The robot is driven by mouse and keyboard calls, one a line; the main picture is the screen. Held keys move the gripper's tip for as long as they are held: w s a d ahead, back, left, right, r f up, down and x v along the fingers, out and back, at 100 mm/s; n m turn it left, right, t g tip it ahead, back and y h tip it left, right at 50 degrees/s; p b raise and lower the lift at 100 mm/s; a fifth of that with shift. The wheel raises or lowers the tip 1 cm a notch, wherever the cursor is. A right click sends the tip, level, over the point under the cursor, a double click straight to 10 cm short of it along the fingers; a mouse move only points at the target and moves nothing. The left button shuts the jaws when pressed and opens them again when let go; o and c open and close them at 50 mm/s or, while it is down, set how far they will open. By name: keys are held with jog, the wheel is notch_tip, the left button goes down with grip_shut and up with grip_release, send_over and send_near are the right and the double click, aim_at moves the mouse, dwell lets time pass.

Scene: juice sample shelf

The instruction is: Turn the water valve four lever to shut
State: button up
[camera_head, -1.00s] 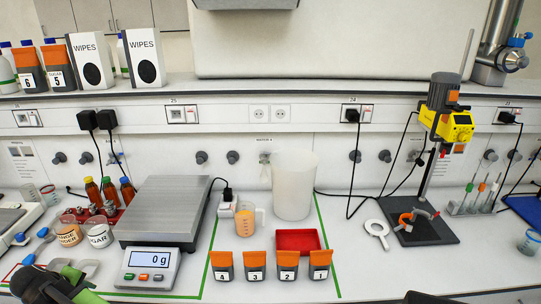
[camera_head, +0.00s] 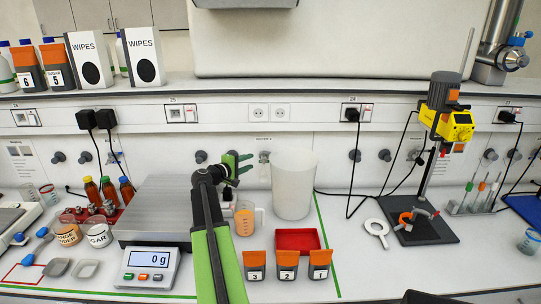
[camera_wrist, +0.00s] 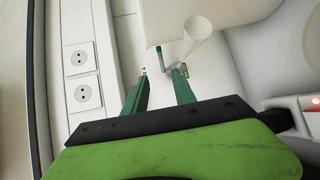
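The white beaker (camera_head: 293,190) stands close right of my gripper. A jug of orange juice (camera_head: 244,222) and a scale (camera_head: 150,260) stand below. Sockets (camera_wrist: 80,75) line the wall. Orange-lidded boxes (camera_head: 287,266) and a red tray (camera_head: 298,241) are in front.

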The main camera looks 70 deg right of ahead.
aim_at(270, 153)
jog(key=b+x, duration=0.2)
jog(key=x, duration=1.3)
jog(key=shift+d+f+b, duration=0.15)
jog(key=shift+d+b, duration=0.15)
jog(key=shift+d, duration=0.05)
grip_shut()
dwell(0.4)
